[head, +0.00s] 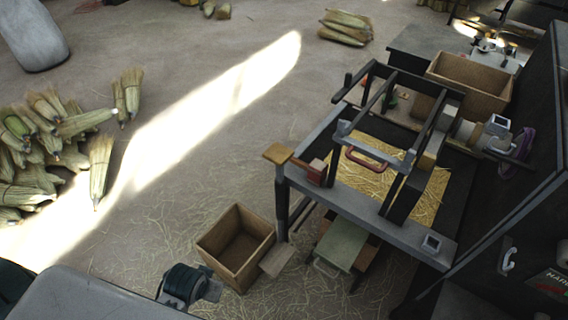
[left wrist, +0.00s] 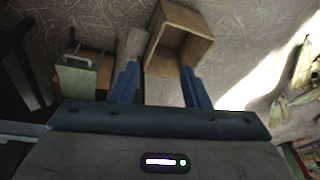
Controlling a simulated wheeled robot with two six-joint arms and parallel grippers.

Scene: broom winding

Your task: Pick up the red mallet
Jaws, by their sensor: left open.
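What looks like the red mallet, a small dark-red block (head: 317,171), sits at the near-left corner of the workbench frame (head: 360,207) in the head view. I cannot make out its handle clearly. In the left wrist view my left gripper (left wrist: 158,72) shows two blue fingers spread apart with nothing between them. It points down towards the floor beside an open wooden box (left wrist: 178,38), away from the mallet. The mallet is not visible in the left wrist view. My right gripper is not in view.
The wooden box (head: 236,246) stands on the floor left of the bench. A curved red handle (head: 367,161) is on the bench frame. Broom bundles (head: 38,150) lie at left. The middle floor is clear.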

